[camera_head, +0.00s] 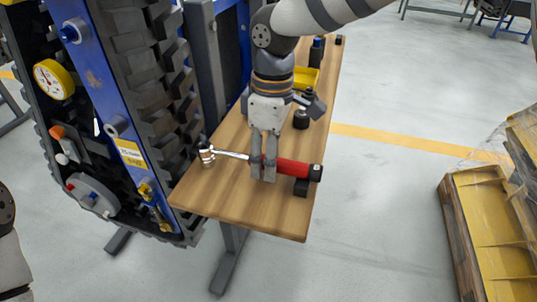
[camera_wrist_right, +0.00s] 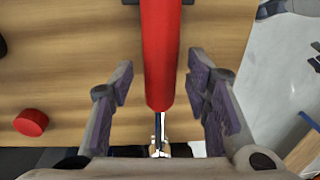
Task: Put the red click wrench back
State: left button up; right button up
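The red click wrench (camera_head: 295,167) lies across the near part of the wooden bench. Its steel shaft and socket head (camera_head: 207,155) point left, and its handle end is over a small black block (camera_head: 301,187). My right gripper (camera_head: 263,172) is down at the wrench, near the front of the red handle. In the right wrist view the gripper (camera_wrist_right: 159,75) is open, with one finger on each side of the red handle (camera_wrist_right: 158,45) and a visible gap on both sides. My left gripper is out of view; only part of my left arm shows at the left edge.
The bench (camera_head: 240,205) also carries a yellow bin (camera_head: 306,78), a dark bottle (camera_head: 316,52) and a dark object (camera_head: 301,119) behind the gripper. A tracked carrier (camera_head: 160,75) stands close at left. A red round piece (camera_wrist_right: 31,122) lies beside the wrench. A yellow-topped pallet (camera_head: 490,230) is at right.

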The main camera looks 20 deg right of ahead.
notch_tip(320, 180, up, 12)
jog(key=shift+w+d, duration=0.3)
